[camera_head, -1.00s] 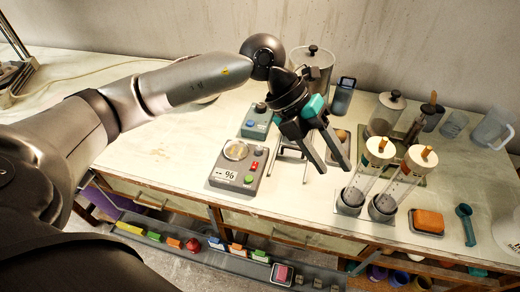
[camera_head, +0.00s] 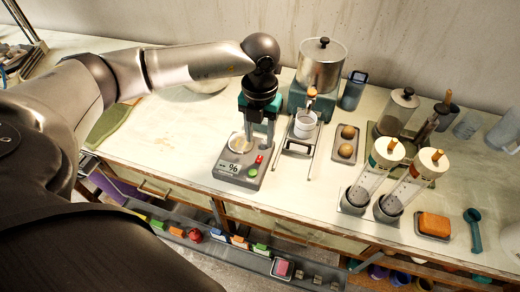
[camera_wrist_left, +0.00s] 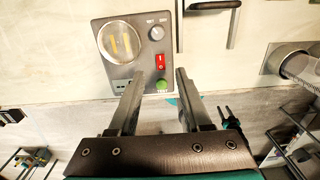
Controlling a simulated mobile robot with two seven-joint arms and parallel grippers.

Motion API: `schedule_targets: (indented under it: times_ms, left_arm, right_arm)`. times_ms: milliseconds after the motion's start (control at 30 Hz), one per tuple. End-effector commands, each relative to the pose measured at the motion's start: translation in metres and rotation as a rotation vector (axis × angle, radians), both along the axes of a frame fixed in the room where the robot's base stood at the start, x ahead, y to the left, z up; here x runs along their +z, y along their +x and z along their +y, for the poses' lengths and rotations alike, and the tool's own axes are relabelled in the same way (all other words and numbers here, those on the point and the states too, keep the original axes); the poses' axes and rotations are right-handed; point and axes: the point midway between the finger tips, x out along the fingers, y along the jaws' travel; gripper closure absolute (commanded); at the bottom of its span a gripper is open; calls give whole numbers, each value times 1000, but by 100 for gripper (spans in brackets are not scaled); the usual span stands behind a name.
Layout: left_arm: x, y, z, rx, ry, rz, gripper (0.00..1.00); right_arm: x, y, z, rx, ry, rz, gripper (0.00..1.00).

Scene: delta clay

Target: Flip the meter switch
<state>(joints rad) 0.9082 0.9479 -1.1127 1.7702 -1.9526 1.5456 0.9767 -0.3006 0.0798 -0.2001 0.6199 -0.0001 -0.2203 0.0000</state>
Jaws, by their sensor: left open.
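The meter (camera_head: 226,174) is a grey box on the front part of the table, with a round pale dial or dish, a small display and buttons. Its red switch (camera_head: 259,159) also shows in the left wrist view (camera_wrist_left: 160,62), between a knob above and a green button (camera_wrist_left: 162,84) below. My left gripper (camera_head: 258,140) points down over the meter's back part, open and empty. My right gripper is not in view.
A metal pot on a teal stand (camera_head: 321,65) with a white cup (camera_head: 305,124) and a rail frame stands just right of the meter. A tray with two brown balls (camera_head: 346,141) and tilted glass tubes (camera_head: 408,185) are further right.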

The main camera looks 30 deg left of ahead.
Motion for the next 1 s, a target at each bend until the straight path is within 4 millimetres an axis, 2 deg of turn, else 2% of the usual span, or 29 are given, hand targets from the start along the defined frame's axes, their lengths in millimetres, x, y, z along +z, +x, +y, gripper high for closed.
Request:
schedule_targets:
  times_ms: [100,300,467,733,1000]
  left_arm:
    - [-25,-1,0,0,-1,4,51]
    - [-53,0,0,0,0,2,51]
    - [-61,0,-1,-2,-1,1,51]
    - [-62,0,-1,-2,-1,1,51]
    - [-62,0,-1,-1,-2,0,82]
  right_arm:
    - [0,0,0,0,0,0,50]
    - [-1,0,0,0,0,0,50]
    - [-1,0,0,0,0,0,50]
    - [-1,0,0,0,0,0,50]
    - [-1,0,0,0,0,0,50]
